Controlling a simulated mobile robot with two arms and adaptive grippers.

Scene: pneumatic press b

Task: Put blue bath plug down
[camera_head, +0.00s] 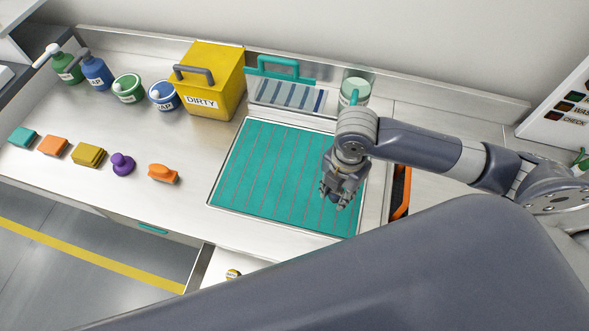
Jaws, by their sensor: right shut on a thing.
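My right gripper (337,194) is over the right part of the teal ribbed mat (265,170), pointing down. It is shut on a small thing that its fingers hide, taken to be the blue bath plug. No blue bath plug shows clearly anywhere else. I cannot tell whether the held thing touches the mat. My left gripper is not in view.
A yellow DIRTY box (215,85) stands behind the mat, beside a teal-handled rack (287,95) and a clear jar (357,86). Soap bottles (96,72) and lidded pots stand at the back left. Sponges (88,155), a purple item (122,164) and an orange item (163,174) lie left.

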